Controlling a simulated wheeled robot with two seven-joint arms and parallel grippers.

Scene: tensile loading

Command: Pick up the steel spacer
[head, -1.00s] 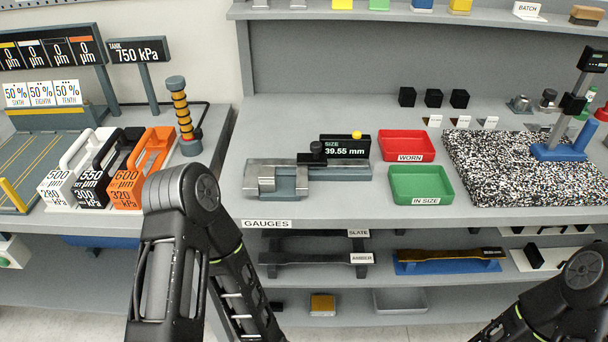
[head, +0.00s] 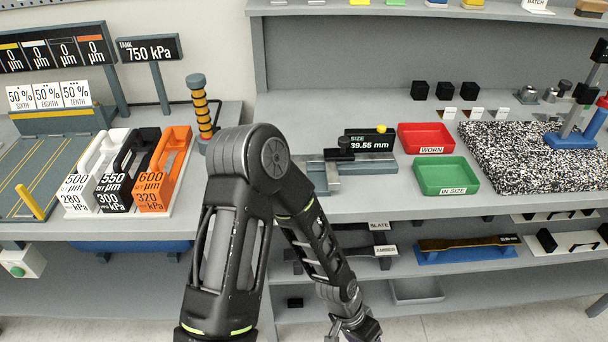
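I cannot pick out the steel spacer for certain. My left gripper (head: 352,330) is low in front of the lower shelf, at the bottom edge of the head view. It points down and its fingertips are not clear, so its opening cannot be told. My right gripper is out of view.
The red WORN tray (head: 427,138) and green IN SIZE tray (head: 446,175) stand right of the gauge and look empty. White, black and orange handled blocks (head: 165,170) stand left. A grey tray (head: 416,290) sits on the lower shelf.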

